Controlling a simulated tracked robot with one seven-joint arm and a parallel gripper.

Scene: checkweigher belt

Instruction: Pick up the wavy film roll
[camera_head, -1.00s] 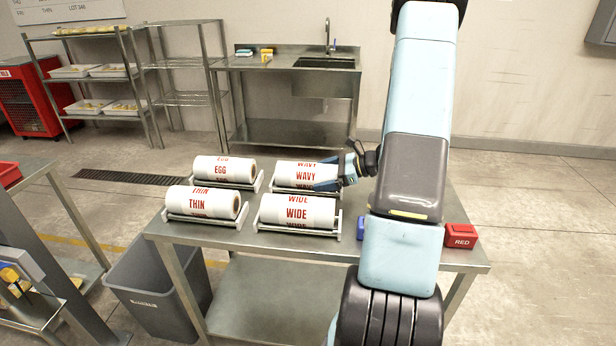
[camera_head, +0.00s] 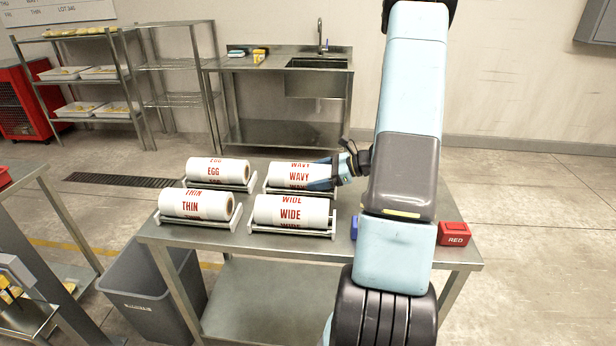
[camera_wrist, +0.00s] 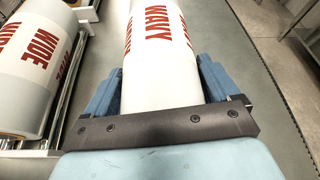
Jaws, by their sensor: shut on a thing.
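The wavy film roll (camera_head: 292,174) is white with red WAVY print and lies at the back right of the group of rolls on the steel table. It also fills the middle of the wrist view (camera_wrist: 160,50). My gripper (camera_head: 322,181) reaches in from the right at the roll's right end. In the wrist view my gripper (camera_wrist: 158,92) has its blue fingers on both sides of the roll, shut on it. The roll's near end is hidden behind the gripper body. I cannot tell whether the roll is clear of its cradle (camera_head: 270,189).
The wide roll (camera_head: 290,211) lies in its cradle just in front, with the thin roll (camera_head: 196,204) and egg roll (camera_head: 217,171) to the left. A red box (camera_head: 454,234) sits at the table's right. A grey bin (camera_head: 150,290) stands left of the table (camera_head: 380,262).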

